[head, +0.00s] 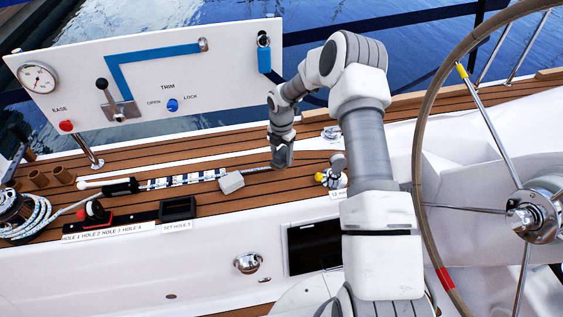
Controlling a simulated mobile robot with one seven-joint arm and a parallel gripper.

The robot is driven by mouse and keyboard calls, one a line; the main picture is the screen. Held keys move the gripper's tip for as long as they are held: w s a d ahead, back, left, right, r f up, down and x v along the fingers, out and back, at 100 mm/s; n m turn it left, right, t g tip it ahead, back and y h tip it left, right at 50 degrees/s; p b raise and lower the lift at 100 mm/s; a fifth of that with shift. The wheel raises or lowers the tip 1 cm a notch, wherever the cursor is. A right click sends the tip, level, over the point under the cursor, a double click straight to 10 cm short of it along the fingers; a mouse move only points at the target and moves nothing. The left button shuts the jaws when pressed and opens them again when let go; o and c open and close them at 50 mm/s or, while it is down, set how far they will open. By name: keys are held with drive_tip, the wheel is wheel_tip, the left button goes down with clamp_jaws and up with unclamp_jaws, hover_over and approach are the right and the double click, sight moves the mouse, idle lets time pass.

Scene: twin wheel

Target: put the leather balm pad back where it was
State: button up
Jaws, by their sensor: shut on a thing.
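My gripper (281,164) is near the middle of the head view, pointing down over the teak side deck. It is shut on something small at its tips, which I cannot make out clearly. I cannot tell whether this is the leather balm pad, and no pad can be recognised elsewhere. A grey block (231,182) lies on the deck to the left of my gripper. A small fitting with a yellow part (325,178) sits to its right, behind a white label.
A large steering wheel (446,278) stands at the right. A white panel (150,75) with a gauge, lever and blue knob stands behind the deck at the left. Coiled rope (38,218), a black tray (178,208) and labelled holes lie at the left.

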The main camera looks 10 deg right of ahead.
sight(282, 178)
drive_tip(key=shift+w+f, duration=0.15)
drive_tip(key=shift+f, duration=0.05)
idle(0.3)
drive_tip(key=shift+f+b, duration=2.9)
drive_tip(key=shift+f, duration=1.1)
drive_tip(key=shift+f+b, duration=0.3)
drive_tip(key=shift+f, duration=0.05)
drive_tip(key=o, duration=1.5)
drive_tip(key=shift+c, duration=0.2)
wheel_tip(282, 178, up, 17)
drive_tip(key=p, duration=0.4)
drive_tip(key=shift+r+p, duration=0.15)
drive_tip(key=shift+p, duration=0.25)
drive_tip(key=shift+r, duration=0.1)
